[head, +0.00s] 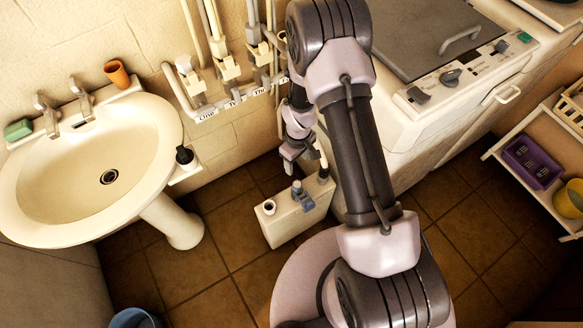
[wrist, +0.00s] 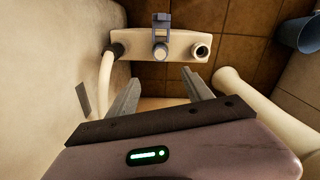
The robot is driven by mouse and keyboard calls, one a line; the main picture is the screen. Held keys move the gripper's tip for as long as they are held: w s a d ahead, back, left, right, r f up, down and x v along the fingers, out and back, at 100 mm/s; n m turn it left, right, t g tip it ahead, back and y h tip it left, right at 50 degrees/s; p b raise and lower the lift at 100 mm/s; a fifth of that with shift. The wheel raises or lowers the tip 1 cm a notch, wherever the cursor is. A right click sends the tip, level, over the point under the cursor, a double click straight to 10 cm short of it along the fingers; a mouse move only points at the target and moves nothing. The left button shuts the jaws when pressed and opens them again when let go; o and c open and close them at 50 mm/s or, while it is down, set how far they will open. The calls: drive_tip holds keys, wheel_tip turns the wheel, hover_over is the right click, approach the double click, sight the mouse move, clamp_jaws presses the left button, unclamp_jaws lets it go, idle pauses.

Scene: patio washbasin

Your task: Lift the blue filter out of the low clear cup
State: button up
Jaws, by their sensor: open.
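A blue-grey piece (head: 302,197), seemingly the blue filter, stands on the middle of the top of a cream tank (head: 290,225). In the wrist view the blue piece (wrist: 161,34) has a squared upper part and a rounded greyish part at its near end. I cannot clearly make out a clear cup around it. My gripper (head: 289,157) is above and a little left of the piece in the head view. In the wrist view my gripper (wrist: 161,72) has its two fingers apart and empty, with the piece just beyond the tips.
The tank has an open round port (wrist: 201,51) at one end and a hose (wrist: 106,78) at the other. A washbasin (head: 90,165) stands left, and labelled pipes (head: 220,100) line the wall. A white appliance (head: 450,100) is right. A blue bucket (head: 135,318) stands on the floor.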

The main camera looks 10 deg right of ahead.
sight(297, 184)
wheel_tip(297, 184, down, 12)
drive_tip(key=b, duration=0.4)
drive_tip(key=shift+s+f+b, duration=0.1)
drive_tip(key=shift+f+b, duration=0.15)
drive_tip(key=shift+b, duration=0.1)
wheel_tip(297, 184, down, 5)
drive_tip(key=b, duration=0.3)
drive_tip(key=shift+s+f, duration=0.1)
drive_tip(key=shift+f, duration=0.1)
drive_tip(key=shift+r, duration=0.15)
drive_tip(key=shift+c, duration=0.7)
clamp_jaws()
